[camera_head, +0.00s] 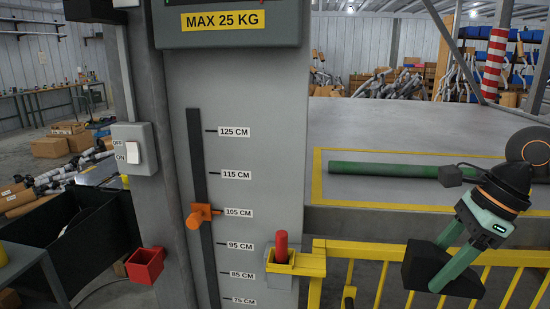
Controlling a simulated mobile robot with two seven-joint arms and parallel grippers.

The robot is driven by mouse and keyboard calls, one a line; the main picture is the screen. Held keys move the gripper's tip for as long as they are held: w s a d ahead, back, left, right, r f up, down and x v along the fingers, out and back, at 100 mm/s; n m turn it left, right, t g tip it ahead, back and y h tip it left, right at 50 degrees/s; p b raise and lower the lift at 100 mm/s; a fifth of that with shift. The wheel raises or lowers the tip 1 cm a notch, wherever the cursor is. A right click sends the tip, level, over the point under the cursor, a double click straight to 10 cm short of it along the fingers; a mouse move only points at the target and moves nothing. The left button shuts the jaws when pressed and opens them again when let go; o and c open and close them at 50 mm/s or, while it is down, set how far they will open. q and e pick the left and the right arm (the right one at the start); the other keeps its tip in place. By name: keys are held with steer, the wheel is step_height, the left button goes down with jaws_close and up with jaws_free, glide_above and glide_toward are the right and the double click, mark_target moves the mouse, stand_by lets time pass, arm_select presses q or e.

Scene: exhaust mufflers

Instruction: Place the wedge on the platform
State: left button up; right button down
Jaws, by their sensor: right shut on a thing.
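My right gripper (452,268) comes in from the right and points down and to the left. It is shut on a black block, which looks like the wedge (421,265). The wedge is in front of the yellow railing in the picture, and the fingers hide part of it. The platform (400,137) is a broad grey surface behind, with a yellow outlined area near its front edge. The wedge appears below and in front of that edge, apart from it. My left gripper is not in view.
A green tube (385,170) lies inside the yellow outline. A yellow railing (385,250) runs along the front. A grey column with a height scale (240,150), an orange knob (202,215) and a red peg (281,247) stands left. The platform behind the tube is clear.

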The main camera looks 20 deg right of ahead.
steer(key=w+a+f+n+g+h+p, duration=0.2)
steer(key=a+f+n, duration=0.3)
steer(key=a+n, duration=0.4)
steer(key=w+a+f+n+g+h+p, duration=0.1)
steer(key=w+a+f+n+g+p, duration=0.1)
steer(key=a+f+n+g, duration=0.3)
steer(key=a+n+p, duration=0.1)
steer(key=a+n, duration=0.3)
steer(key=n, duration=0.7)
steer(key=shift+w+a+h+p, duration=0.2)
steer(key=shift+w+h+p, duration=0.1)
steer(key=shift+h+p, duration=0.1)
steer(key=shift+d+f, duration=0.1)
